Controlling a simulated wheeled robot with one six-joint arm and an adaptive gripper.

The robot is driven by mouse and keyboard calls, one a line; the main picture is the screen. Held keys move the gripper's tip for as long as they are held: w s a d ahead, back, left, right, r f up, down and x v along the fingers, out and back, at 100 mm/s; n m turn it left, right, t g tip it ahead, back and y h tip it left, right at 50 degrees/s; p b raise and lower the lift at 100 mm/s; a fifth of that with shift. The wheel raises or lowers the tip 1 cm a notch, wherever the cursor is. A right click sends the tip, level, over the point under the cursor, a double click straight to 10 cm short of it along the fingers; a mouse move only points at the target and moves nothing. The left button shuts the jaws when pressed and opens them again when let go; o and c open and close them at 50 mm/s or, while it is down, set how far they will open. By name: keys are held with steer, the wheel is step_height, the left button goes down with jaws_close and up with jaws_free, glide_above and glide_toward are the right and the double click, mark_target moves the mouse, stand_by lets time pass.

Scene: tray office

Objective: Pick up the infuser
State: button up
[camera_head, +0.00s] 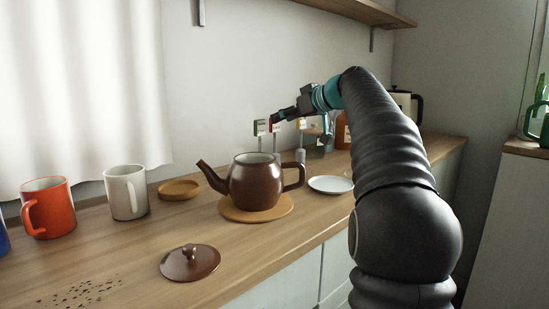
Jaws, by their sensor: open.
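I cannot make out the infuser for sure. A small grey upright piece (300,156) stands behind the right side of the teapot, too small to identify. The brown teapot (255,186) sits without its lid on a round wooden board (233,213). Its inside is mostly hidden. The brown lid (190,263) lies on the counter in front. My gripper (274,118) is open, above and behind the teapot, pointing left. It looks empty and overlaps small tagged pieces (259,127) near the wall.
An orange mug (48,208) and a white mug (127,193) stand at left beside a wooden coaster (180,189). Dark loose bits (82,293) lie at front left. A white saucer (330,185) is right of the teapot. A shelf (362,12) hangs above.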

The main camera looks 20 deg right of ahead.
mark_target(273, 128)
steer(key=shift+f+p+x, duration=0.15)
steer(key=shift+x, duration=1.15)
steer(key=shift+f+p+x, duration=0.15)
steer(key=shift+x, duration=1.15)
steer(key=shift+s+d, duration=0.15)
steer(key=shift+d, duration=0.05)
jaws_close()
